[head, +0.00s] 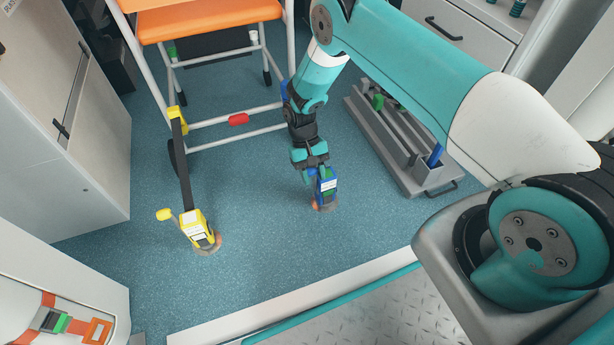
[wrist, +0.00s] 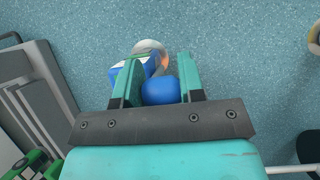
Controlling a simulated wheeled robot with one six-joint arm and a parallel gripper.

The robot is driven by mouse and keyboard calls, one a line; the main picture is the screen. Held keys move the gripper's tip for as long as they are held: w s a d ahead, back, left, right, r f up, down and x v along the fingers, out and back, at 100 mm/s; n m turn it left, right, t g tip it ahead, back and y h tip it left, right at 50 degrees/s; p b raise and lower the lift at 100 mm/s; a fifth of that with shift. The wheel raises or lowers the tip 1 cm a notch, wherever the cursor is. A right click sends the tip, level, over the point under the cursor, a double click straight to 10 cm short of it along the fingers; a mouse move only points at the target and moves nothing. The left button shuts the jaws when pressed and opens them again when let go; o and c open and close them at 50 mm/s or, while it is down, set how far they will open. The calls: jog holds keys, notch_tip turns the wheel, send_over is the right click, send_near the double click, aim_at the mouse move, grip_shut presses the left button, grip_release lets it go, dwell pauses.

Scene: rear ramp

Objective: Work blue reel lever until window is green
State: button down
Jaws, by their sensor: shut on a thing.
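The blue reel (head: 327,190) stands on the floor right of the yellow reel, with a pale label and an orange-lit base. My gripper (head: 312,168) points down at it from above and hides part of it. In the wrist view, my gripper (wrist: 161,90) is shut on the round blue knob of the reel's lever (wrist: 160,91), one finger on each side. The blue reel body (wrist: 122,74) shows beyond the left finger, with a green strip along its top. I cannot make out the window or its colour.
A yellow reel (head: 196,232) stands left, its dark strap running up to the wheeled chair (head: 212,20). A grey tray (head: 405,150) with blue and green parts lies right. A pale floor edge (head: 290,294) borders the front. Blue floor between the reels is clear.

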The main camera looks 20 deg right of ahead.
jog(key=shift+w+r, duration=0.15)
jog(key=shift+w, duration=0.25)
jog(key=c, duration=1.1)
grip_release()
jog(key=o, duration=0.3)
jog(key=shift+o, duration=0.4)
jog(key=shift+s, duration=0.1)
jog(key=p+v, duration=0.6)
jog(key=v, duration=1.1)
jog(key=shift+r, duration=0.3)
jog(key=shift+a+r, duration=0.1)
jog(key=shift+a, duration=0.05)
